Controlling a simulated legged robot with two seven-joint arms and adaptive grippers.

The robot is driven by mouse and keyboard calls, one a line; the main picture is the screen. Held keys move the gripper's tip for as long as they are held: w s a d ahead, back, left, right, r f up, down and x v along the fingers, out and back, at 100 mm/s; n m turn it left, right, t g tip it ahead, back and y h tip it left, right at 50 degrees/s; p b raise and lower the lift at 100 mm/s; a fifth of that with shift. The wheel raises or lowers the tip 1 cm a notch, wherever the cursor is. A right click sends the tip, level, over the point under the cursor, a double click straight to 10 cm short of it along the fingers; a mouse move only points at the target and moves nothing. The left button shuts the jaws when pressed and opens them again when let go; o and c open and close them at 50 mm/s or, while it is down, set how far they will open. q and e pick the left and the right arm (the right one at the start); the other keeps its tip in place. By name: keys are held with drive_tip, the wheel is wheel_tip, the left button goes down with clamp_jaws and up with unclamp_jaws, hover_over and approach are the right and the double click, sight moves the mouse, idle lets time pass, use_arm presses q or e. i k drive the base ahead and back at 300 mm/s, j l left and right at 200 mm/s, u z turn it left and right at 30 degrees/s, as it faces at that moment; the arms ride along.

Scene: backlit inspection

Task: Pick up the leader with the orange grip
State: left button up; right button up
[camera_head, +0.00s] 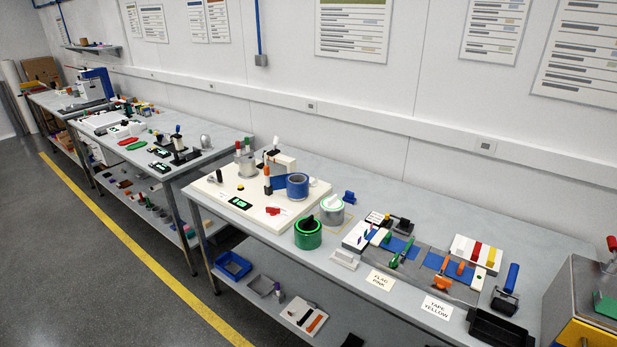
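Neither of my grippers shows in the head view. No single thing is clearly the leader. An orange-handled piece (442,282) lies at the front edge of the blue and grey fixture (433,262) on the near bench, behind the TAPE YELLOW card (437,308). A smaller orange piece (460,268) is just right of it on the fixture. A green-handled piece (403,252) lies across the fixture's left part. An upright orange piece (267,171) stands on the white board (247,205) at left. The details are too small to tell which is the leader.
The near bench (362,172) also holds a green ring roll (308,235), a grey cylinder (332,212), a FLAG PINK card (380,280), a black tray (497,327) and a blue-handled tool (509,283). A metal box (585,300) stands at right. The floor by the yellow line (150,262) is clear.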

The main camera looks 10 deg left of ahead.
sight(266, 168)
drive_tip(key=i+j+z, duration=0.35)
drive_tip(key=j+z, duration=0.15)
drive_tip(key=i+j+z, duration=0.1)
drive_tip(key=j+z, duration=0.15)
drive_tip(key=j, duration=0.15)
drive_tip(key=i+j+z, duration=0.1)
drive_tip(key=j+z, duration=0.15)
drive_tip(key=j, duration=0.1)
